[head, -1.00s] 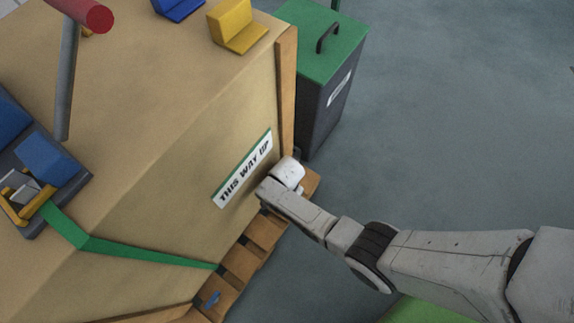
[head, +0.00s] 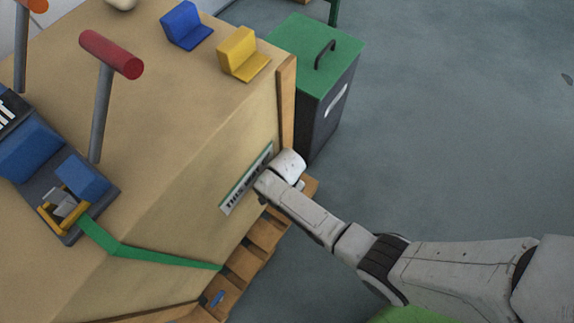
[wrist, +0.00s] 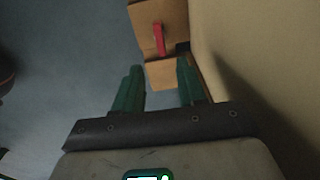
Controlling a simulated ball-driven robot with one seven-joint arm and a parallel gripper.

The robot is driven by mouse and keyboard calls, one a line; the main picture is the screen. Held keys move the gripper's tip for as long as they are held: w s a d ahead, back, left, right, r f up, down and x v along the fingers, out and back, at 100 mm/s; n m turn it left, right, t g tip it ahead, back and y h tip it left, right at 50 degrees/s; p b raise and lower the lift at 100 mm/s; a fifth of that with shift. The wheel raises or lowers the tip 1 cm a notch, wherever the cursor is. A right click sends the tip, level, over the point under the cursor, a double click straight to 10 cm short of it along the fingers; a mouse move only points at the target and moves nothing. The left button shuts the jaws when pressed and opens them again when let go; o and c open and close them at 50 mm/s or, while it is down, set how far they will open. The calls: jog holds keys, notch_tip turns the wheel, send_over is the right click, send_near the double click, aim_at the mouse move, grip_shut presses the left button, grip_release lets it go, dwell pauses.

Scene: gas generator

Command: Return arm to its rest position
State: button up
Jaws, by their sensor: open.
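My arm (head: 305,212) reaches in from the lower right in the head view. Its white wrist end is beside the front face of the large tan crate (head: 160,185), covering part of the "THIS WAY UP" label (head: 240,185). The fingers are hidden in the head view. In the wrist view my gripper (wrist: 160,88) shows two green fingers apart with nothing held between them. Past the fingertips is a wooden pallet piece (wrist: 160,25) with a red part (wrist: 159,40) on it. The crate wall (wrist: 255,60) fills the right side there.
A dark bin with a green lid (head: 312,55) stands behind the crate's corner. Yellow (head: 242,55) and blue (head: 186,25) brackets, a red-topped lever (head: 110,55) and a clamp with a green strap (head: 160,258) are on the crate.

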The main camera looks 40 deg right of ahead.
dwell(0.6)
jog(key=s+d+r+n+t, duration=0.1)
jog(key=s+d+r+n, duration=0.3)
jog(key=s+r+n, duration=0.55)
jog(key=s+d+r+n, duration=0.4)
jog(key=s+r, duration=0.3)
jog(key=r, duration=0.6)
notch_tip(320, 180, up, 23)
jog(key=p, duration=2.2)
jog(key=shift+s+f+n+p, duration=0.15)
jog(key=shift+f+n+p, duration=0.05)
jog(key=shift+n+p, duration=0.15)
